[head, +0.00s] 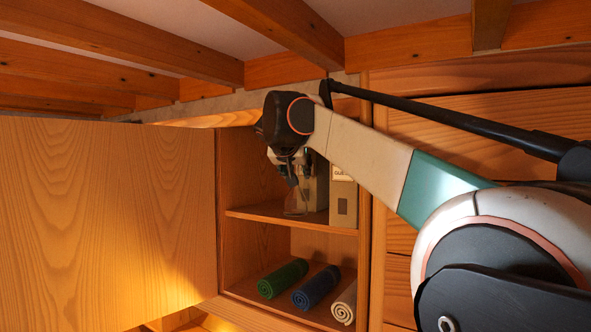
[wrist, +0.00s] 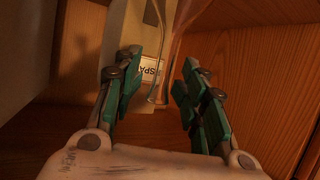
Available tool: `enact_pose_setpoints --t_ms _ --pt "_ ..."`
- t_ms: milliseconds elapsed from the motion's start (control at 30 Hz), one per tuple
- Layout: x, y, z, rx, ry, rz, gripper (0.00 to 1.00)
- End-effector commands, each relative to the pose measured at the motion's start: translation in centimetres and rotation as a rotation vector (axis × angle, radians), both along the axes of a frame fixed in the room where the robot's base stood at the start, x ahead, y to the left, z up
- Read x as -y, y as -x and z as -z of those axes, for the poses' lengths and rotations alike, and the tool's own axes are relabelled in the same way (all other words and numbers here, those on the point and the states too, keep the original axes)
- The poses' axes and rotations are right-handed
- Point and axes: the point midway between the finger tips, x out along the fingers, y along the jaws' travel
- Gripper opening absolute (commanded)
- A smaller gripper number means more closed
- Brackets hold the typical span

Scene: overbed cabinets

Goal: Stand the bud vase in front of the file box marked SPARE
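The bud vase (head: 296,203) is clear and glassy; in the head view it appears on the upper shelf, just below my gripper (head: 289,172). In the wrist view, the vase (wrist: 173,42) shows between and beyond my gripper's fingers (wrist: 160,82), which are spread with gaps on both sides. The file box marked SPARE (wrist: 137,70) is behind the vase in that view; its label appears upside down and is partly covered by the vase. In the head view, a grey-brown box (head: 318,190) is partly hidden behind my gripper, its label unseen.
A second file box (head: 343,203), with a label seeming to start GUE, stands at the right of the upper shelf (head: 262,212). Green (head: 282,279), blue (head: 315,288) and cream (head: 345,303) rolls lie below. A wide wooden panel (head: 105,220) borders the opening at left; ceiling beams run above.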

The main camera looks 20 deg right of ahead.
Motion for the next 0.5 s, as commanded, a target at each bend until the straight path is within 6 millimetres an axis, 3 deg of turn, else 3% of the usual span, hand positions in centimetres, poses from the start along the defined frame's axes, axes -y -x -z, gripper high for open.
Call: enact_pose_setpoints --t_ms 267,500 --pt "-0.1 0.2 -0.3 0.0 0.0 -0.001 0.38" --pt "-2.2 3.1 -1.6 -0.001 0.001 -0.003 0.38"
